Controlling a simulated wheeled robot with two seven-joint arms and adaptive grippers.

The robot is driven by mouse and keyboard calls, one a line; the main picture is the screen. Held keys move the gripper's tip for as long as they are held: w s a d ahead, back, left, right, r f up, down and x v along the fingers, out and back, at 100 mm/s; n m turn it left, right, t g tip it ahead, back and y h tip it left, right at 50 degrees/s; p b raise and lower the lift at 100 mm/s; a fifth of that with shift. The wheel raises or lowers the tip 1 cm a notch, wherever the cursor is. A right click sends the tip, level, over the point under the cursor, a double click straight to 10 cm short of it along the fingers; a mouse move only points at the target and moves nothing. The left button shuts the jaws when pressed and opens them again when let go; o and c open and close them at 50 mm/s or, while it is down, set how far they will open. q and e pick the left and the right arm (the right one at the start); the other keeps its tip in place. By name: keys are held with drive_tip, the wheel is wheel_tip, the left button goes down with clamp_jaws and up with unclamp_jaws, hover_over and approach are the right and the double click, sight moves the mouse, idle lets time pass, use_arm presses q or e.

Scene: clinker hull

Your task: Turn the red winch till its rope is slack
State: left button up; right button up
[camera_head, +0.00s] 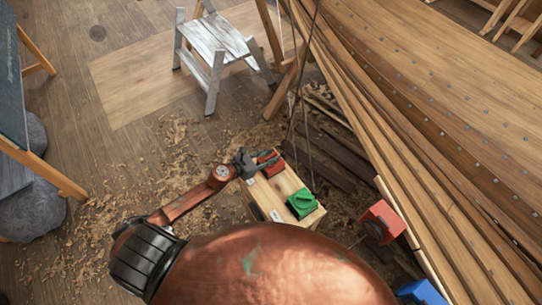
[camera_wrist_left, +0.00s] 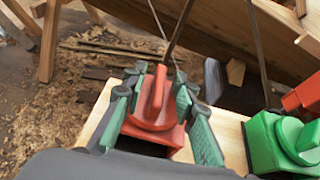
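The red winch (camera_head: 268,157) sits on the far end of a pale wooden block (camera_head: 270,190). In the left wrist view the red winch (camera_wrist_left: 155,110) shows a raised narrow handle on a wider red base. My left gripper (camera_head: 262,160) is at the winch. In the left wrist view its green-padded fingers (camera_wrist_left: 158,82) stand spread on either side of the handle, with visible gaps. A rope (camera_wrist_left: 172,50) runs up behind the winch and looks straight; which line belongs to the winch is hard to tell. My right gripper is not in view.
A green winch (camera_head: 302,203) sits on the same block, close to the red one. A red box (camera_head: 381,222) and a blue box (camera_head: 422,292) lie to the right. The plank hull (camera_head: 430,110) rises behind. A step stool (camera_head: 217,45) stands at the back.

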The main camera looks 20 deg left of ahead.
use_arm(q)
drive_tip(key=shift+c, duration=0.6)
clamp_jaws()
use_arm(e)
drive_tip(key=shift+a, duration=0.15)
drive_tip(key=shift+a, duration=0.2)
